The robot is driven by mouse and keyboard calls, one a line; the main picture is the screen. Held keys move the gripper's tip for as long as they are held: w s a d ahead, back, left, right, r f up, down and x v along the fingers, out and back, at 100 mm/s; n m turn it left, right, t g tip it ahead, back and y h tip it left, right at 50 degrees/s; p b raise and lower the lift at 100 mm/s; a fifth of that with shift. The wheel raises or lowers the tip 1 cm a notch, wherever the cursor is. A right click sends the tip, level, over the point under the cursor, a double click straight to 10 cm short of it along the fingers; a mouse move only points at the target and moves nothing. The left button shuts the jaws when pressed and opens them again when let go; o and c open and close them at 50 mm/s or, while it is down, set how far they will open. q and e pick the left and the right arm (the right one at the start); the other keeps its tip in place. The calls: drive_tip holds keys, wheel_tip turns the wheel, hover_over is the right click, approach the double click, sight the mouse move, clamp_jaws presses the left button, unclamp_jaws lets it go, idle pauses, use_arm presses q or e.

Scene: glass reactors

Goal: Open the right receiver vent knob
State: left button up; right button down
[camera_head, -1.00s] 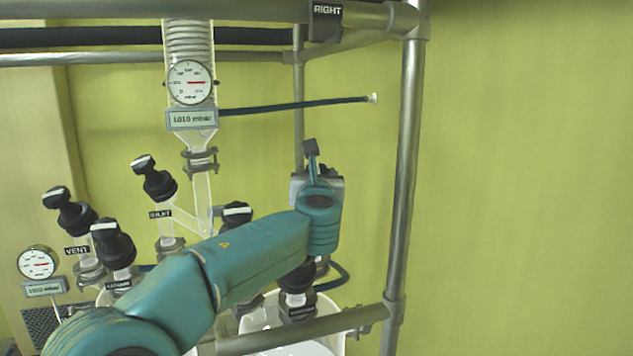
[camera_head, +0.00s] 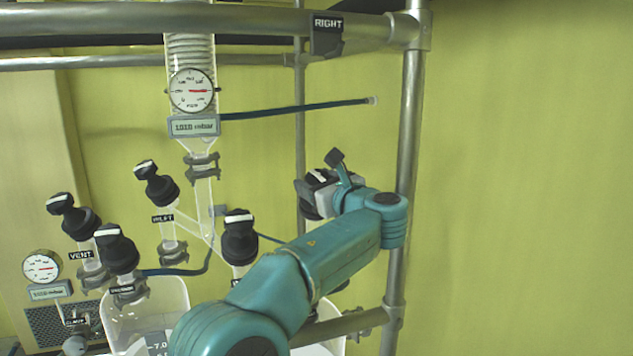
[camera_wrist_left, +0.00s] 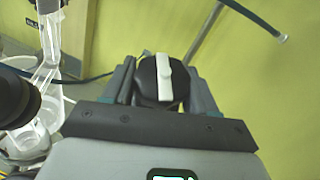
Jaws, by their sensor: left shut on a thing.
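A black knob with a white bar on top (camera_wrist_left: 160,80) sits between the two jaws of my left gripper (camera_wrist_left: 160,88) in the left wrist view. The jaws are shut on its sides. In the head view my left gripper (camera_head: 315,194) is right of centre, just left of the right frame post, and the knob's white top (camera_head: 318,176) shows at it. My teal arm covers what lies below, and no label of this knob is readable. My right gripper is not in view.
Other black knobs stand to the left: one labelled VENT (camera_head: 73,215), one labelled INLET (camera_head: 157,183), and another close beside my arm (camera_head: 239,236). A metal post (camera_head: 408,150) rises close to my wrist. A pressure gauge (camera_head: 191,90) hangs above.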

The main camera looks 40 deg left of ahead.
use_arm(q)
drive_tip(key=shift+r, duration=0.2)
drive_tip(key=o, duration=1)
drive_tip(key=shift+c, duration=0.2)
drive_tip(key=shift+f, duration=0.15)
